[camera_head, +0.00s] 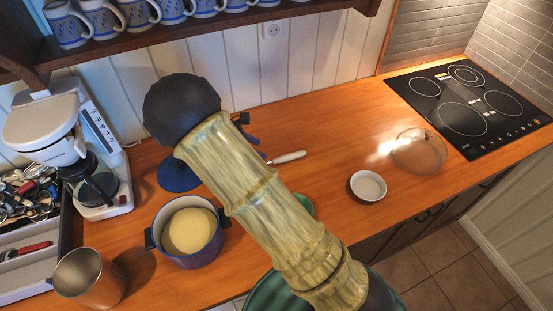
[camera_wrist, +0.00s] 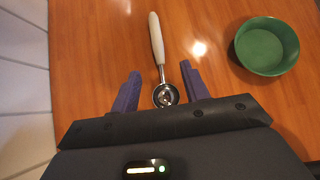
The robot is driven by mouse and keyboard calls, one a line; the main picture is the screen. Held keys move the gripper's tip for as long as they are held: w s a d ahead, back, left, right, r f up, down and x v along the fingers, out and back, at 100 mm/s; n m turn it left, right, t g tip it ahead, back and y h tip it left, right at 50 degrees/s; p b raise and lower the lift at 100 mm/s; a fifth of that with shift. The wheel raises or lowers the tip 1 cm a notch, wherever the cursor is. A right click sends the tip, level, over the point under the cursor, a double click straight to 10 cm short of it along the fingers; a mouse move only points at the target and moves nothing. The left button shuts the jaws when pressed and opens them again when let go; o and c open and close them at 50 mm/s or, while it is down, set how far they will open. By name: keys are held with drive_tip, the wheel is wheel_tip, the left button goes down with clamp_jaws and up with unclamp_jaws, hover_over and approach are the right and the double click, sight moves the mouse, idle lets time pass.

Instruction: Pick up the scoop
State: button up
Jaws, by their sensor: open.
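The scoop has a pale handle (camera_wrist: 157,38) and a round metal bowl (camera_wrist: 165,95). It lies on the wooden counter. In the wrist view the handle points away from me, and the bowl end lies between the two fingers of my gripper (camera_wrist: 160,74). The blue fingers are open, with a visible gap between each finger and the scoop. I cannot tell how high they are above the counter. In the head view only the scoop's pale handle (camera_head: 289,157) shows. My arm hides the bowl and most of my gripper there.
A green bowl (camera_wrist: 267,46) stands right of the scoop in the wrist view. In the head view, a blue pot (camera_head: 191,257), a metal cup (camera_head: 92,279) and a coffee maker (camera_head: 101,190) stand left. A white bowl (camera_head: 368,187), glass lid (camera_head: 419,152) and cooktop (camera_head: 466,104) are right.

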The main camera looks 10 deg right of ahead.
sight(281, 157)
drive_tip(key=p+x, duration=0.1)
drive_tip(key=x, duration=0.5)
drive_tip(key=shift+w+p+x, duration=0.1)
drive_tip(key=shift+p+x, duration=0.45)
drive_tip(key=shift+x, duration=0.75)
drive_tip(key=shift+w+p+x, duration=0.15)
drive_tip(key=shift+p+x, duration=0.4)
drive_tip(key=shift+x, duration=0.8)
drive_tip(key=shift+a, duration=0.1)
clamp_jaws()
